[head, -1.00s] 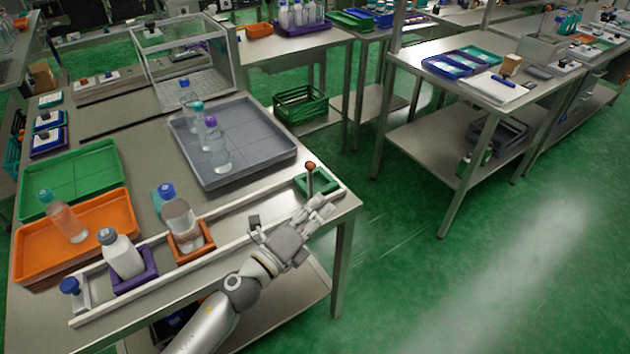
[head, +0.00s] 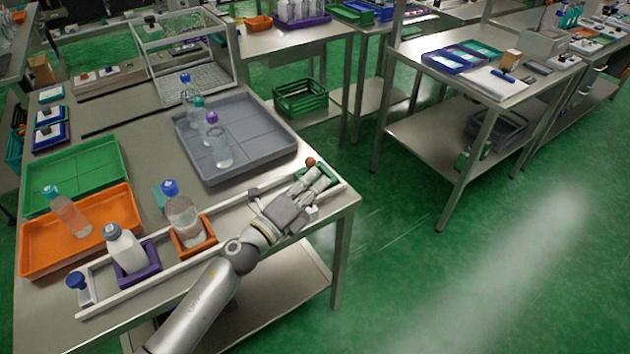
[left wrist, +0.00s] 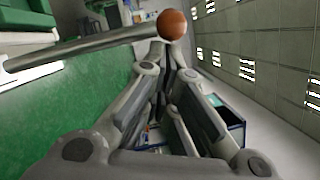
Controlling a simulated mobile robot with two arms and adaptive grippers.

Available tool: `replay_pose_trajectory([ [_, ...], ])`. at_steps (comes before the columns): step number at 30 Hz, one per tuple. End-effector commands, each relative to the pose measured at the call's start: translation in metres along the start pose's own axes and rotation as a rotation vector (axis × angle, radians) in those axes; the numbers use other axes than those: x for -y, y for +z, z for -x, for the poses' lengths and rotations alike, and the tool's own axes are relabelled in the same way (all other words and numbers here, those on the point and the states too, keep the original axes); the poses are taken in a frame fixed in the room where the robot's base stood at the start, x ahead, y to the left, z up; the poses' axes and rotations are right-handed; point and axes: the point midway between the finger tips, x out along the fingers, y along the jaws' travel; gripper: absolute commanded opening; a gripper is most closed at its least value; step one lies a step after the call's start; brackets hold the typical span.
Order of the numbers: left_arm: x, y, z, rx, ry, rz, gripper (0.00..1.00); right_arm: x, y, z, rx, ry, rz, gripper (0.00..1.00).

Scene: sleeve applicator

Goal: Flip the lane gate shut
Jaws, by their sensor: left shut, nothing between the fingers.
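The lane gate's lever shows its brown-orange ball knob (head: 310,162) at the right end of the white-railed lane (head: 222,208). In the head view my left gripper (head: 318,178) hides most of the lever and its green base. In the left wrist view the ball (left wrist: 172,24) and its grey rod (left wrist: 85,47) lie just past my shut, empty fingers (left wrist: 165,58). The rod runs off to the left there. I cannot tell whether the fingers touch it. My right gripper is not in view.
In the lane stand a white bottle (head: 127,250) in a purple holder and a clear bottle (head: 184,220) in an orange holder. A blue-topped post (head: 77,282) is at its left end. Behind lie a grey tray (head: 255,165), a green tray (head: 75,172) and an orange tray (head: 120,215).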

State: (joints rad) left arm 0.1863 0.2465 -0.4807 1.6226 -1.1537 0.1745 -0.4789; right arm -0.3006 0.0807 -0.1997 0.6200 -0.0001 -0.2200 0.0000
Motion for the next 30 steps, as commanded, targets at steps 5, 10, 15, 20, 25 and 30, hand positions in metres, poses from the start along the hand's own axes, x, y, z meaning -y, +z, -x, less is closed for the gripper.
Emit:
replay_pose_trajectory([
  [5, 0.001, 0.006, -0.002, 0.000, 0.012, 0.036, 0.00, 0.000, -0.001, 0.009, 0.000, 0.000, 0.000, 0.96],
  [10, 0.001, 0.010, -0.003, 0.000, 0.020, 0.060, 0.00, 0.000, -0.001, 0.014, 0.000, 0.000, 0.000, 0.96],
  [15, 0.001, 0.018, -0.006, 0.000, 0.038, 0.113, 0.00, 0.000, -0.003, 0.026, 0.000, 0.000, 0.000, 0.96],
  [20, -0.001, 0.033, -0.011, 0.002, 0.070, 0.206, 0.00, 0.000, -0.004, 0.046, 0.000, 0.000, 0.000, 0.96],
  [25, -0.008, 0.053, -0.017, 0.002, 0.118, 0.354, 0.00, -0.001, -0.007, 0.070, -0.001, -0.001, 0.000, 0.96],
  [30, -0.023, 0.072, -0.022, 0.003, 0.168, 0.508, 0.00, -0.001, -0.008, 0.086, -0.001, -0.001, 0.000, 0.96],
])
